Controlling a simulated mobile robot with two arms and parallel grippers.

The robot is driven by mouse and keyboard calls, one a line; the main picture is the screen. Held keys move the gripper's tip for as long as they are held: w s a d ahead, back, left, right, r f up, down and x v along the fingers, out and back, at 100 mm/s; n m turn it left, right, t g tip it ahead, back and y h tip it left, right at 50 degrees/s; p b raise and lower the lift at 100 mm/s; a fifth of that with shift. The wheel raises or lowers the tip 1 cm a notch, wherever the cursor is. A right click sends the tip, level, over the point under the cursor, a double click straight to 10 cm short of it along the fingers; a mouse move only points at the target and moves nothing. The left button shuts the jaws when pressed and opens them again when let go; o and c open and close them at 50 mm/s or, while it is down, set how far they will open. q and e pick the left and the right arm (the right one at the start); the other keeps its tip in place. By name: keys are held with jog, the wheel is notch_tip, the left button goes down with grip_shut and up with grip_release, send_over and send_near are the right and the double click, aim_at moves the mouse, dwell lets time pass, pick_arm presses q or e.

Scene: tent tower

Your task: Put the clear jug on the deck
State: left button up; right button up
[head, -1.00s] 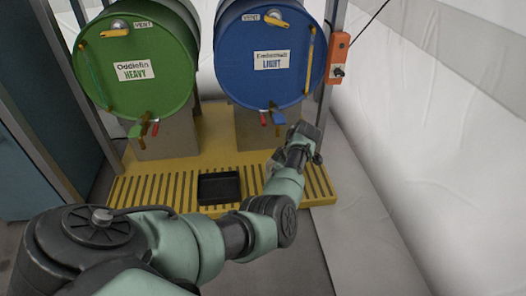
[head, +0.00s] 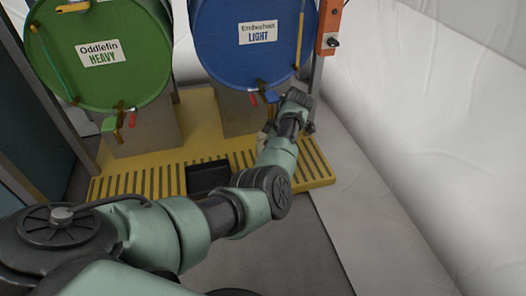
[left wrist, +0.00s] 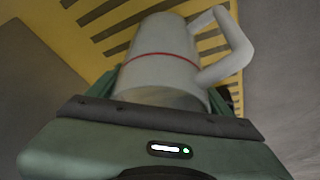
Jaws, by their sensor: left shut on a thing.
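The clear jug (left wrist: 165,70) shows in the left wrist view as a see-through, greyish vessel with a red line around it and a thick handle at the right. My left gripper (head: 285,125) is shut on it, and the green fingers show at its sides in the wrist view. In the head view the jug is mostly hidden behind the gripper. The deck (head: 320,172) is the yellow slatted platform; its slats also appear behind the jug in the wrist view. Whether the jug touches the deck I cannot tell. My right gripper is not in view.
A black tray (head: 205,178) sits on the deck. An orange box (head: 330,28) is on the post at right. White sheeting lines the right side.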

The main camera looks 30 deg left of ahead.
pick_arm(q)
jog(key=shift+f, duration=0.1)
jog(key=shift+f, duration=0.1)
jog(key=o, duration=1.4)
